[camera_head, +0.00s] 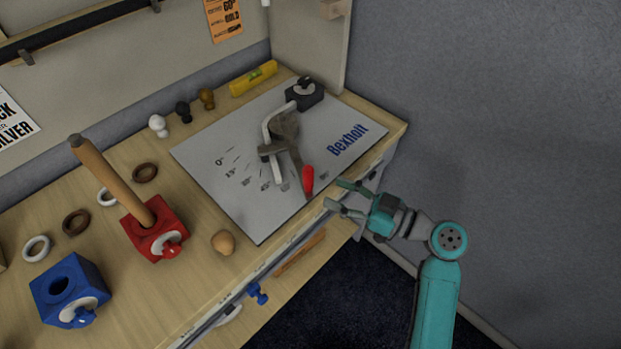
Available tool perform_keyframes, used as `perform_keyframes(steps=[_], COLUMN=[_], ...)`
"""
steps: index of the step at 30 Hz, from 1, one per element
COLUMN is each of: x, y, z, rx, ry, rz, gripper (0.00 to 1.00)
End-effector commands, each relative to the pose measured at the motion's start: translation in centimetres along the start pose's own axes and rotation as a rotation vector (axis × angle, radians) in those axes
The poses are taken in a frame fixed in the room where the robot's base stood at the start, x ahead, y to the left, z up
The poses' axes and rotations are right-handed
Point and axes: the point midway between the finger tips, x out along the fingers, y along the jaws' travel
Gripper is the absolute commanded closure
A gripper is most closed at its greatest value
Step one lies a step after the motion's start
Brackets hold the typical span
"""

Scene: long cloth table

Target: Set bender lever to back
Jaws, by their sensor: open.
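The bender (285,126) is mounted on a grey plate (228,205) with angle marks and the word Bexholt. Its lever (296,163) ends in a red grip (307,180) that points toward the table's front edge. A pale bent rod (267,131) runs along the bender's left side. My gripper (336,194) is open and empty, just right of the red grip, near the front edge of the table. It appears apart from the grip. The height of my gripper over the table is hard to tell.
A black block (304,92) stands behind the bender, with a yellow level (253,78) farther back. A red block (154,228) with a wooden handle, a blue block (69,291) and several rings lie left. An egg-shaped wooden piece (223,242) sits near the front edge.

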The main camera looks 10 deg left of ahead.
Motion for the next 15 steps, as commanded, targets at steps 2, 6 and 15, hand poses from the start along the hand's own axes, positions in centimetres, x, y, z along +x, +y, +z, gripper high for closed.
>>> perform_keyframes(steps=[2,6,15], x=[1.6,4.1,7.3], y=[-0.1,-0.1,0.0], z=[0.0,0.0,0.0], rx=[0.001,0.0,0.001], ry=[0.0,0.001,0.001], rz=[-0.005,-0.003,0.001], gripper=[0.49,0.49,0.49])
